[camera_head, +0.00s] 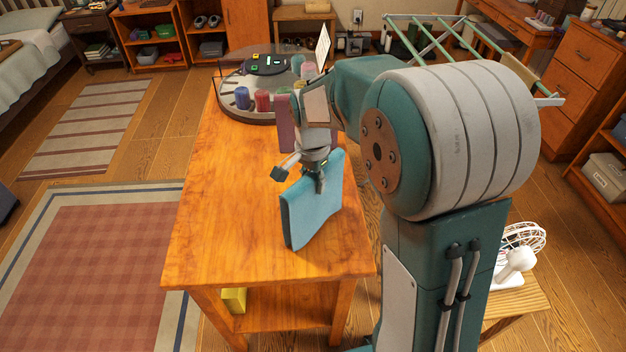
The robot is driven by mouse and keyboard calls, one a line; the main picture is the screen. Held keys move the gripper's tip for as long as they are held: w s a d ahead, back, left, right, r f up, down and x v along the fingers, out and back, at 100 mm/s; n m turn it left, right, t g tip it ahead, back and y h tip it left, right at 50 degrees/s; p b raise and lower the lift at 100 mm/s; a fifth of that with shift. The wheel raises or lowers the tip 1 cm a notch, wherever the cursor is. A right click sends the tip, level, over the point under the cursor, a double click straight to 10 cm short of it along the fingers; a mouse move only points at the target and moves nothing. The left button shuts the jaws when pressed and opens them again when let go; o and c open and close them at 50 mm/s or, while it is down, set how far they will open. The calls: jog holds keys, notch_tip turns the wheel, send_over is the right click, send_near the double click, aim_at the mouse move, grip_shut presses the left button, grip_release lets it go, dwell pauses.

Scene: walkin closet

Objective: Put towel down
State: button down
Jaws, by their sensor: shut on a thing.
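A folded blue towel (312,208) hangs upright, slightly tilted, over the near half of the wooden table (220,230). My gripper (306,180) is above the towel and shut on its upper edge. The towel's lower edge is close to the tabletop; I cannot tell whether it touches. Part of the gripper's far finger is hidden by the towel and the wrist.
A round tray (240,113) with several coloured cups or candles stands at the table's far end, and a purple item (285,135) is behind my wrist. A white fan (515,262) sits on a stool at right. The table's left side is clear.

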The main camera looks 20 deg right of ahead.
jog(key=shift+f, duration=0.1)
jog(key=shift+c, duration=1.3)
grip_release()
notch_tip(320, 180, up, 11)
jog(key=shift+w+r, duration=0.15)
jog(key=shift+r, duration=0.05)
jog(key=shift+s+r, duration=0.2)
jog(key=shift+r, duration=0.3)
jog(key=s+n+t, duration=0.5)
jog(key=s+n, duration=0.6)
jog(key=s, duration=1)
jog(key=shift+d+t, duration=0.15)
jog(key=shift+t, duration=0.25)
